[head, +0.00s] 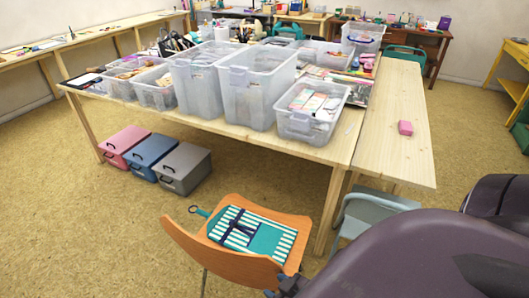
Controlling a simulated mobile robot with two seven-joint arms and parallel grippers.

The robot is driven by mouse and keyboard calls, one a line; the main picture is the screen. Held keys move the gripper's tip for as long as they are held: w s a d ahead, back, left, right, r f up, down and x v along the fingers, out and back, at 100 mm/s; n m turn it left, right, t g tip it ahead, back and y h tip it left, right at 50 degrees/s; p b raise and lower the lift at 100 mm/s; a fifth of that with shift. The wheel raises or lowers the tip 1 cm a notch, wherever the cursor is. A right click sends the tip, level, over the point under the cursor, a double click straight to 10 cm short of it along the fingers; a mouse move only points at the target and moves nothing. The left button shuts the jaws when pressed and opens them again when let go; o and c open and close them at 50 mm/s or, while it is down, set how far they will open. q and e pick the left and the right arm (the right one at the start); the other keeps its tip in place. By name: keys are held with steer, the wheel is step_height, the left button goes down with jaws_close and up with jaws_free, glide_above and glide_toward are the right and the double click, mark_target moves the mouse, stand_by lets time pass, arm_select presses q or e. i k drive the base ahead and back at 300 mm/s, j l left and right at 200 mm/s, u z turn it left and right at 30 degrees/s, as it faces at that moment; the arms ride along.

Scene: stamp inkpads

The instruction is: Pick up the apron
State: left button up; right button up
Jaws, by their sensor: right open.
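The apron (265,239) lies folded on the seat of an orange wooden chair (180,237) in the head view. It is teal with white stripes and has dark straps across it; a teal loop sticks out past its left end. My right gripper (284,285) shows only in part at the bottom edge, close to the chair's front right corner and below the apron in the picture. It is open and apart from the apron. My purple right arm fills the lower right and hides part of the gripper. My left gripper is out of view.
A wooden table (320,149) with several clear plastic bins (255,90) stands behind the chair. Pink, blue and grey boxes (184,168) sit on the floor below it. A grey-blue chair (368,210) stands right of the orange chair. Floor at left is clear.

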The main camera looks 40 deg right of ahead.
mark_target(238, 229)
steer(key=i+j+z, duration=0.15)
steer(key=z, duration=0.3)
steer(key=i+j+z, duration=0.5)
steer(key=z, duration=0.35)
steer(key=i+j+z, duration=0.1)
steer(key=j+z, duration=1.15)
steer(key=i+j+z, duration=0.1)
steer(key=j+z, duration=0.35)
steer(key=j, duration=0.25)
steer(key=j+z, duration=0.45)
steer(key=j, duration=0.25)
steer(key=k, duration=0.05)
